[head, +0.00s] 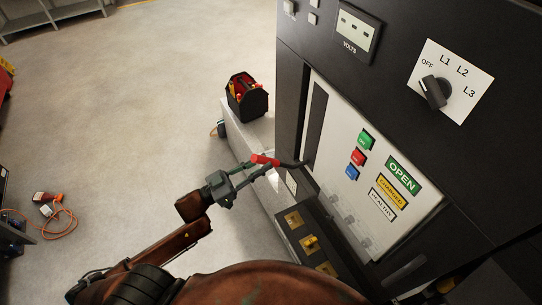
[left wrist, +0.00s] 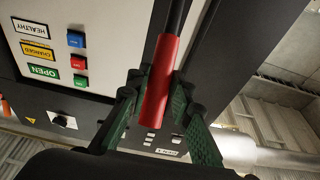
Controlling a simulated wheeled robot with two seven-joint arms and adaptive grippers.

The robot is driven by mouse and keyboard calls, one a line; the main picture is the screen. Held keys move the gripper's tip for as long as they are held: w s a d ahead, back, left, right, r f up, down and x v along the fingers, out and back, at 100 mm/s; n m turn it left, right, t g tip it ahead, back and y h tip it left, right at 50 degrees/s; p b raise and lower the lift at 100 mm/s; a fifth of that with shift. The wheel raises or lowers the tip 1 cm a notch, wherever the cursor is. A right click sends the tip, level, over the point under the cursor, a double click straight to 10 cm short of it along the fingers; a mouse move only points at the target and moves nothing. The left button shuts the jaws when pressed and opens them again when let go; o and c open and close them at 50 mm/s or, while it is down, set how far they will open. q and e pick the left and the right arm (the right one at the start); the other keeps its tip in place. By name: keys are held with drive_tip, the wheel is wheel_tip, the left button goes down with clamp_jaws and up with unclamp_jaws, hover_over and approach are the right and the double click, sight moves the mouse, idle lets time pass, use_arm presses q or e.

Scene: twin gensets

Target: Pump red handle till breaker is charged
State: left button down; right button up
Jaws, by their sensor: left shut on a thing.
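The red handle (head: 264,160) sits at the end of a black lever that sticks out from the breaker panel (head: 385,190). In the left wrist view the red handle (left wrist: 160,85) lies between the green fingers. My left gripper (head: 257,165) is shut on the red handle. The panel carries green, red and blue buttons, a green OPEN sign (head: 402,175), a yellow sign (head: 393,190) that reads CHARGED or similar, and a white HEALTHY sign (head: 382,204). The right gripper is not in view.
A dark cabinet surrounds the panel, with a volts meter (head: 356,31) and a rotary selector (head: 434,93). A toolbox (head: 247,97) stands on a pale ledge behind the handle. An orange cable (head: 62,222) lies on the open floor at left.

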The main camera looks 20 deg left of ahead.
sight(264, 157)
use_arm(q)
drive_tip(key=shift+s+a+f, duration=0.2)
drive_tip(key=shift+s+f, duration=0.05)
drive_tip(key=shift+f, duration=0.2)
drive_tip(key=shift+s+a+f, duration=0.15)
drive_tip(key=shift+s+f, duration=0.05)
drive_tip(key=shift+f, duration=0.25)
drive_tip(key=w+r+p, duration=0.1)
drive_tip(key=d+r+p, duration=0.1)
drive_tip(key=r, duration=0.1)
drive_tip(key=w+d+r+p, duration=0.1)
drive_tip(key=r, duration=0.1)
drive_tip(key=shift+w+r+p, duration=0.15)
drive_tip(key=shift+w+p, duration=0.15)
drive_tip(key=shift+p, duration=0.1)
drive_tip(key=w+d+r, duration=0.5)
drive_tip(key=w, duration=0.2)
drive_tip(key=shift+w+d+r, duration=0.15)
drive_tip(key=shift+w+d, duration=0.05)
drive_tip(key=shift+d, duration=0.2)
drive_tip(key=c, duration=2.1)
unclamp_jaws()
drive_tip(key=shift+o, duration=1.4)
drive_tip(key=shift+s+a, duration=0.1)
drive_tip(key=shift+s, duration=0.05)
drive_tip(key=shift+o, duration=1.2)
